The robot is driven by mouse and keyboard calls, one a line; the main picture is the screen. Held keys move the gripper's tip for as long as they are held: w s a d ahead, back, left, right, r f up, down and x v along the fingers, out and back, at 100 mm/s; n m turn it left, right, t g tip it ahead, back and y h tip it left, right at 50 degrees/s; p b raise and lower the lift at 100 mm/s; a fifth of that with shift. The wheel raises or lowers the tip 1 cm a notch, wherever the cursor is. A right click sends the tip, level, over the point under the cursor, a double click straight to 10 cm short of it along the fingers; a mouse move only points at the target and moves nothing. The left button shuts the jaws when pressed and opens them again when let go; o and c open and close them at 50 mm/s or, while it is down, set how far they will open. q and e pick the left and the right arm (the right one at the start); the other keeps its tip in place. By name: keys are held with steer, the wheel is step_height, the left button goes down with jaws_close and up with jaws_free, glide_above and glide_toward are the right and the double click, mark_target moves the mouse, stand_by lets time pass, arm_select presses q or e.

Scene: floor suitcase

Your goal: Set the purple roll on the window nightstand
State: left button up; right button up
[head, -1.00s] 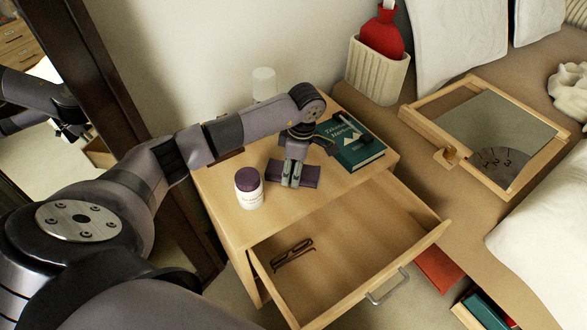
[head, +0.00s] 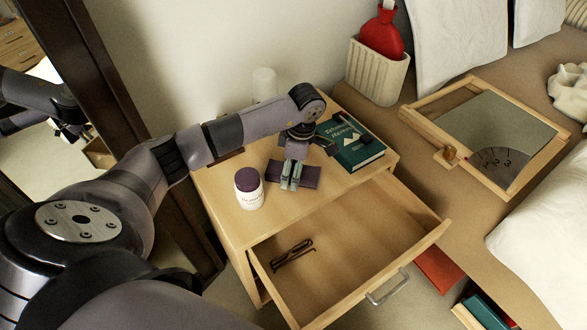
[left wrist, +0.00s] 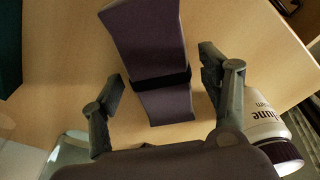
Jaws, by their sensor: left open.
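The purple roll (head: 311,177), a dark purple folded piece with a black band around its middle, lies on top of the wooden nightstand (head: 228,222). It also shows in the left wrist view (left wrist: 150,35), flat on the wood. My left gripper (head: 291,184) is over the roll, fingers pointing down. In the left wrist view its open fingers (left wrist: 160,75) stand on either side of the roll near the band, with gaps to it. The gripper hides the roll's middle in the head view. My right gripper is out of view.
A white jar with a purple lid (head: 249,188) stands left of the roll. A teal book (head: 362,154) lies to the right. A pale cylinder (head: 264,84) stands behind the arm. The drawer (head: 345,238) is pulled out, holding glasses (head: 291,254).

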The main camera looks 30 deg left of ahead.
arm_select(q)
step_height(320, 180, up, 12)
steer(key=d+p, duration=0.1)
steer(key=shift+w+d+p, duration=0.2)
steer(key=shift+w+p, duration=0.1)
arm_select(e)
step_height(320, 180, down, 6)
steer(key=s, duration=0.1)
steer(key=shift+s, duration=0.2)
arm_select(q)
steer(key=shift+r, duration=0.15)
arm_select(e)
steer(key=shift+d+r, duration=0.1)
